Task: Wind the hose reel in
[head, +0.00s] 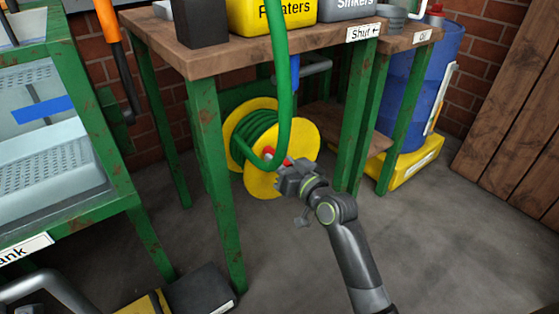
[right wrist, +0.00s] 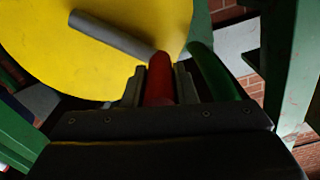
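The yellow hose reel (head: 302,137) stands under the wooden bench, with green hose (head: 255,133) wound on its drum. A length of hose runs up from it past the bench's front edge. My right gripper (head: 283,165) is at the reel's near side, at the red handle (head: 269,154). In the right wrist view, the red handle (right wrist: 160,80) lies between the two fingers of my right gripper (right wrist: 160,88), which look closed against its sides. A grey bar (right wrist: 110,35) crosses the yellow reel face (right wrist: 60,50) there. My left gripper is not in view.
Green legs (head: 205,130) of the bench (head: 220,60) stand on both sides of the reel. A blue drum (head: 412,100) stands at right on a yellow base. A green-framed sink stand (head: 130,205) is at left. The floor (head: 430,240) at front right is clear.

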